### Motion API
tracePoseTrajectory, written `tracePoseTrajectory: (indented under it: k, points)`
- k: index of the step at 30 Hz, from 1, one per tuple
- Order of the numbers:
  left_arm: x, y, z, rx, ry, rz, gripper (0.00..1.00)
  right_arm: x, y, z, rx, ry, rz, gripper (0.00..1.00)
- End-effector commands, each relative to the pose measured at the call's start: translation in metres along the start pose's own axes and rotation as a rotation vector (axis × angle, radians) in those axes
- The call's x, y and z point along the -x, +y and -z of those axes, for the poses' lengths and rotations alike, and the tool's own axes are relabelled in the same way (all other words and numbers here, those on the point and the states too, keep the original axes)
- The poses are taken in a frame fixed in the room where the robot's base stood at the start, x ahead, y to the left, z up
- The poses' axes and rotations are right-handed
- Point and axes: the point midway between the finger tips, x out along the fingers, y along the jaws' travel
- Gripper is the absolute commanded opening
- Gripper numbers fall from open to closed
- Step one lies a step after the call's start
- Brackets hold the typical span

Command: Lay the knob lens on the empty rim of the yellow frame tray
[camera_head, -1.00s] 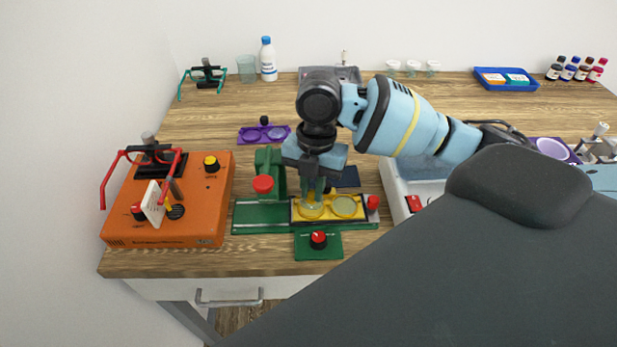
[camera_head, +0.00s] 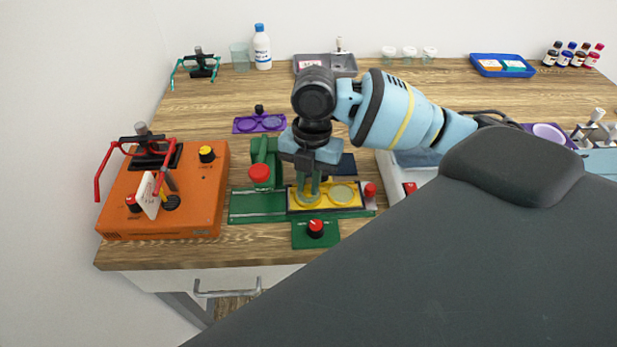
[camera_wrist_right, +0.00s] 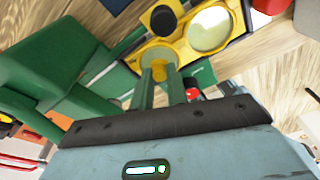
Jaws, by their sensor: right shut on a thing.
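The yellow frame tray (camera_head: 325,206) sits on a green device at the front of the table. Its right rim holds a clear round lens (camera_head: 342,193), which also shows in the right wrist view (camera_wrist_right: 212,28). My right gripper (camera_head: 309,190) points down over the tray's left rim and is shut on the knob lens (camera_head: 308,199). I cannot tell whether the lens touches the rim. My left gripper is out of view.
The green device (camera_head: 258,205) has red knobs close to the tray on the left, right and front. An orange box (camera_head: 190,205) with red spectacle frames stands at the left. A purple tray (camera_head: 245,126) lies behind.

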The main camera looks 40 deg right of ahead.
Motion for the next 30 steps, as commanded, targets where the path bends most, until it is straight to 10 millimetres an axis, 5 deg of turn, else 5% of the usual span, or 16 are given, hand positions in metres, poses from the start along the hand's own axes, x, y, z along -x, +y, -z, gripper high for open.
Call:
tracePoseTrajectory:
  k: [16, 17, 22, 28, 30]
  points:
    - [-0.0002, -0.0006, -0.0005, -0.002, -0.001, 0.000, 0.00, -0.0060, -0.0001, -0.0008, 0.000, 0.000, 0.001, 0.00]
    - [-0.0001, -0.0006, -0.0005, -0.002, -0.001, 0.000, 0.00, -0.0059, 0.0000, -0.0008, 0.000, 0.000, 0.001, 0.18]
    - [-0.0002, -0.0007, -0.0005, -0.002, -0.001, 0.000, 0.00, -0.0057, 0.0000, -0.0008, 0.000, 0.000, 0.000, 0.40]
    - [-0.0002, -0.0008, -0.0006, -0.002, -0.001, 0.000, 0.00, -0.0056, 0.0001, -0.0007, 0.000, 0.000, 0.000, 0.41]
    - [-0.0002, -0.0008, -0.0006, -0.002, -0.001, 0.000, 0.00, -0.0056, 0.0001, -0.0008, 0.000, 0.000, 0.000, 0.50]
